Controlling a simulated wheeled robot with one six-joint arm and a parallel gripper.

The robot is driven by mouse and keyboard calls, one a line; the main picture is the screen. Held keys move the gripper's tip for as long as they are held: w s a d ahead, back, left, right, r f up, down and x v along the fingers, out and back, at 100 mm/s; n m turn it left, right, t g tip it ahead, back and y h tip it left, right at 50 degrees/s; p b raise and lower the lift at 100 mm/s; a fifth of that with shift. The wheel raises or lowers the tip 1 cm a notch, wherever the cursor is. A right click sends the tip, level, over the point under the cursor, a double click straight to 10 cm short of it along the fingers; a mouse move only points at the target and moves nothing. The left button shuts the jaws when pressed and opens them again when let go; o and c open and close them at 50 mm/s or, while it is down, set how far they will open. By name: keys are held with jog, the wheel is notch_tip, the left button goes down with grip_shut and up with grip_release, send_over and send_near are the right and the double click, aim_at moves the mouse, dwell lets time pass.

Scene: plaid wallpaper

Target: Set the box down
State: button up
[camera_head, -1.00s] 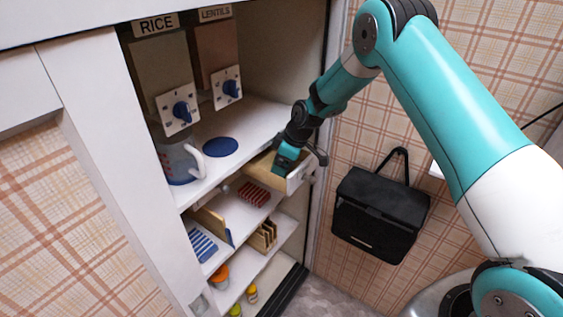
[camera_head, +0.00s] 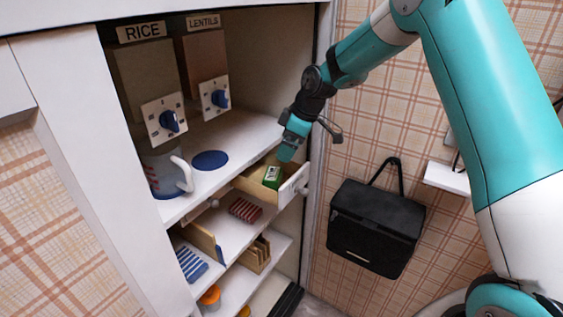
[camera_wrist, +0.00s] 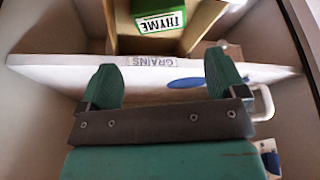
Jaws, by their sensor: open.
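A small green box (camera_head: 272,177) with a white label lies inside an open wooden drawer (camera_head: 249,187) with a white front. My gripper (camera_head: 291,143) is above the drawer, apart from the box. In the wrist view my gripper (camera_wrist: 164,82) shows two green fingers spread wide with nothing between them.
A cabinet shelf (camera_head: 240,135) holds RICE and LENTILS dispensers, a pitcher (camera_head: 165,172) and a blue disc (camera_head: 210,160). Lower shelves hold striped items and a wooden rack (camera_head: 256,254). A black bag (camera_head: 378,226) hangs on the wall at right.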

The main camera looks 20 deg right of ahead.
jog(key=s+a+r+m, duration=0.1)
jog(key=s+a+r, duration=0.25)
jog(key=s, duration=0.25)
jog(key=s+a+r+m+g, duration=0.1)
jog(key=s+a+r, duration=0.1)
jog(key=s+r, duration=0.3)
jog(key=s+a+r, duration=0.2)
jog(key=s+a, duration=0.1)
jog(key=s, duration=0.4)
jog(key=s+a+m+g, duration=0.1)
jog(key=s+m, duration=0.1)
jog(key=s, duration=1.6)
jog(key=shift+s+a+r+m, duration=0.2)
jog(key=shift+r+m, duration=0.1)
jog(key=shift+m, duration=0.1)
jog(key=shift+w, duration=0.1)
jog(key=shift+c, duration=0.5)
